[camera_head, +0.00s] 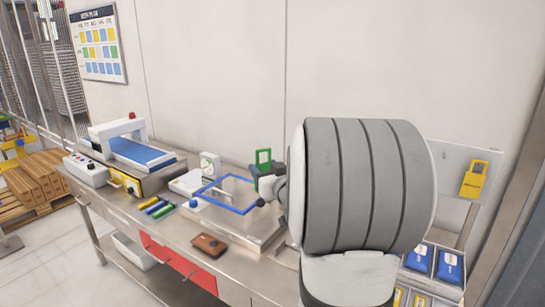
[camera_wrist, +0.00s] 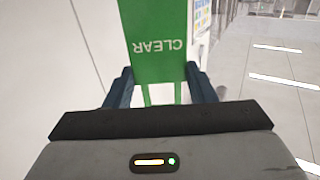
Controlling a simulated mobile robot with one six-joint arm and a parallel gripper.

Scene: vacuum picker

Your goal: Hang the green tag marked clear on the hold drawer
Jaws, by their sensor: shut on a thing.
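The green tag (camera_wrist: 155,30) is held between the two dark fingers of my gripper (camera_wrist: 165,88) in the wrist view, with the word CLEAR upside down on it. In the head view the green tag (camera_head: 264,158) stands up from my gripper (camera_head: 262,172), above the back of the steel bench. The red drawer front (camera_head: 178,263) below the bench top may be the hold drawer; no label on it is readable. It is well below and to the left of my gripper. A yellow tag (camera_head: 474,180) hangs on the panel at the right.
The steel bench (camera_head: 225,255) carries a blue-framed plate (camera_head: 226,194), a small white dial device (camera_head: 210,167), several coloured cylinders (camera_head: 156,208), a brown wallet-like item (camera_head: 208,244) and a conveyor (camera_head: 140,152). Blue packs (camera_head: 449,266) sit in bins at the right. My arm hides the bench's right part.

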